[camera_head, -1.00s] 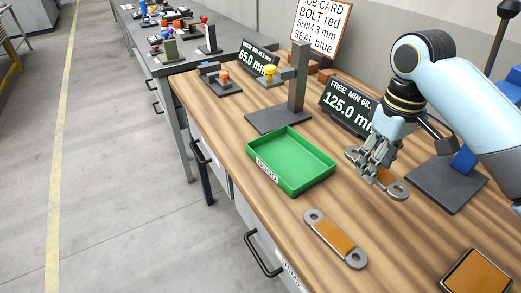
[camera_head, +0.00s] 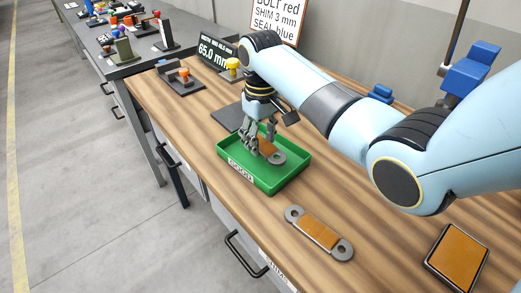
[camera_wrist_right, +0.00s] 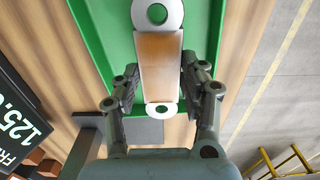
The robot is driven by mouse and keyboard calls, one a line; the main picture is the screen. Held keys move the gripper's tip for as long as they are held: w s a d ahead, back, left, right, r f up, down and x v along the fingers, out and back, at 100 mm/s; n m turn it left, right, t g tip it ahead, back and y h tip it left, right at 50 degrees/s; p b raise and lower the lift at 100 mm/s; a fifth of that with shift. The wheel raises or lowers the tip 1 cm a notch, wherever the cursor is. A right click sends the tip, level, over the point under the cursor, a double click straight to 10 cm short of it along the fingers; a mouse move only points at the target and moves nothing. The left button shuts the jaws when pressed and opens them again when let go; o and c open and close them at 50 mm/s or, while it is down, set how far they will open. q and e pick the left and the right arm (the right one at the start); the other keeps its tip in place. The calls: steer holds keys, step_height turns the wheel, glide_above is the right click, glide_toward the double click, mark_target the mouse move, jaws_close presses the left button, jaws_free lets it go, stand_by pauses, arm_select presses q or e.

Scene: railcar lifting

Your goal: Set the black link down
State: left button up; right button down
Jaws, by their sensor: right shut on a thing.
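My right gripper (camera_head: 262,148) is shut on a link (camera_wrist_right: 158,55) with pale grey ring ends and an orange-brown middle; I see no black on it. In the head view the held link (camera_head: 277,157) lies within the outline of the green tray (camera_head: 288,182), partly hidden by the fingers. Whether it touches the tray floor I cannot tell. In the right wrist view the fingers (camera_wrist_right: 159,82) flank the link's middle, with the green tray (camera_wrist_right: 97,30) behind it. A second, similar link (camera_head: 318,233) lies on the bench in front of the tray. My left gripper is out of view.
An orange-topped block (camera_head: 456,258) sits at the bench's front right. A 65.0 mm display (camera_head: 214,57), a yellow-topped part (camera_head: 233,66) and a small fixture (camera_head: 181,80) stand behind the tray. Bare wood (camera_head: 385,235) lies to the right of the second link.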

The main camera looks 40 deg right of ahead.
mark_target(261, 144)
steer(key=shift+f, duration=1.95)
steer(key=shift+f, duration=0.1)
steer(key=c, duration=0.7)
jaws_free()
step_height(261, 144, up, 12)
steer(key=shift+r, duration=0.1)
